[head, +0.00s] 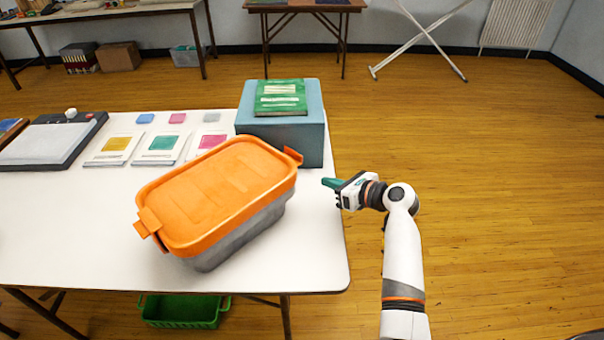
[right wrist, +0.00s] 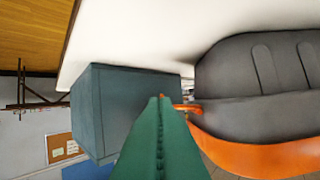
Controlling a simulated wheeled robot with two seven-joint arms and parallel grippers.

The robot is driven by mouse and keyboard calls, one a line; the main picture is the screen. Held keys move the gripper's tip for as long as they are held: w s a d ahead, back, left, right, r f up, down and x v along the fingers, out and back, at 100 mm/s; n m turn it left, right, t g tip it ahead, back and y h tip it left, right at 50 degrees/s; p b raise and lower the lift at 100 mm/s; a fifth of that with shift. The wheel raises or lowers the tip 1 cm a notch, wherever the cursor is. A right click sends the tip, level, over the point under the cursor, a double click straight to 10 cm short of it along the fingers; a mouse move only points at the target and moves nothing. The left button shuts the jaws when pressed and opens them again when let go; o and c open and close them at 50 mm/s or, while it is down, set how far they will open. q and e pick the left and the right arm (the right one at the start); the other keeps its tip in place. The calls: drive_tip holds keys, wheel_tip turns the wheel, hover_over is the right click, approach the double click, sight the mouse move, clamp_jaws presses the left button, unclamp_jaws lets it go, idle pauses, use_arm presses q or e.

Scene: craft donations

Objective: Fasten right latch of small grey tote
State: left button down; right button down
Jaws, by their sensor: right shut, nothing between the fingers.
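The small grey tote (head: 240,235) stands at an angle on the white table, with its orange lid (head: 215,190) on. Its right latch (head: 293,156) is an orange tab sticking outward and up from the lid's right end, apart from the grey wall. The left latch (head: 148,220) also juts out from the lid. My right gripper (head: 326,183) is shut and empty, right of the right latch and apart from it in the head view. In the right wrist view its green fingers (right wrist: 159,105) overlap part of the orange latch (right wrist: 188,107). My left gripper is out of view.
A blue box (head: 290,135) with a green book (head: 280,98) on top stands close behind the right latch. Cards and a dark-framed board (head: 50,142) lie to the left. The table's right edge (head: 341,235) runs near my gripper; open floor lies beyond.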

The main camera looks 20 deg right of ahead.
drive_tip(key=b+x, duration=0.1)
drive_tip(key=x, duration=0.9)
drive_tip(key=shift+f+b, duration=0.1)
drive_tip(key=shift+b, duration=0.25)
drive_tip(key=shift+w+r+n+p, duration=0.1)
drive_tip(key=shift+r+n+p, duration=0.2)
drive_tip(key=shift+p, duration=0.15)
